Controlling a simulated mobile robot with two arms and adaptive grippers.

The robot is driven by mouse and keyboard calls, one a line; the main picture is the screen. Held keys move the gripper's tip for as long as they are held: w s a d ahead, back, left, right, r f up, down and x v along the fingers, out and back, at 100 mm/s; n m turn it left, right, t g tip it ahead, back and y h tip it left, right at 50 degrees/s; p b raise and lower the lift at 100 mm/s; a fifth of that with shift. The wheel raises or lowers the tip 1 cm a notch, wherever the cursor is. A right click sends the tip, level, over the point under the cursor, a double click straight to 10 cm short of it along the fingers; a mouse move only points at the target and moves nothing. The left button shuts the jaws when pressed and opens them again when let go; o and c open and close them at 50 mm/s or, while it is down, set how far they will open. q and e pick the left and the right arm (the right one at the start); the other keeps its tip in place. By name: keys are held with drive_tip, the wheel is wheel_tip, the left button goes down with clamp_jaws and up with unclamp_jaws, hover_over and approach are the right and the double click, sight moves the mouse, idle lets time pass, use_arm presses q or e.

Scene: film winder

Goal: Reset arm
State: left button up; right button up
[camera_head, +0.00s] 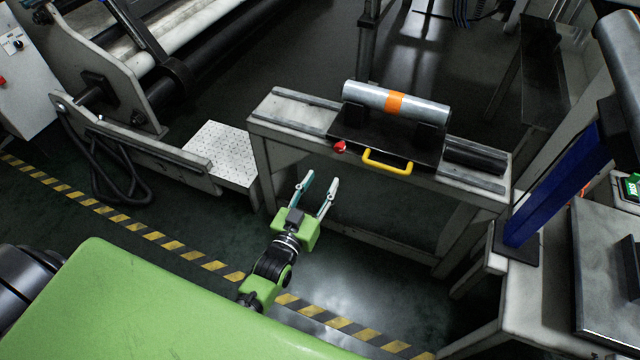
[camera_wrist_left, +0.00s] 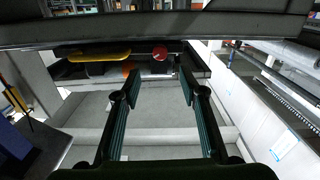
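My left gripper (camera_head: 319,192) is open and empty in the head view. It is in front of the grey bench, below its top and left of the yellow handle (camera_head: 387,162). In the left wrist view its two fingers (camera_wrist_left: 156,92) stand apart with nothing between them. A silver roll (camera_head: 370,97) with an orange band lies on the black carriage (camera_head: 345,132) on the bench. A red knob (camera_head: 340,147) is on the carriage's front edge; it also shows in the left wrist view (camera_wrist_left: 160,53). My right gripper is not in view.
The grey bench (camera_head: 276,117) stands ahead on several legs. A blue post (camera_head: 552,190) and a grey machine table (camera_head: 612,262) stand at the right. Yellow-black floor tape (camera_head: 135,228) crosses dark, clear floor.

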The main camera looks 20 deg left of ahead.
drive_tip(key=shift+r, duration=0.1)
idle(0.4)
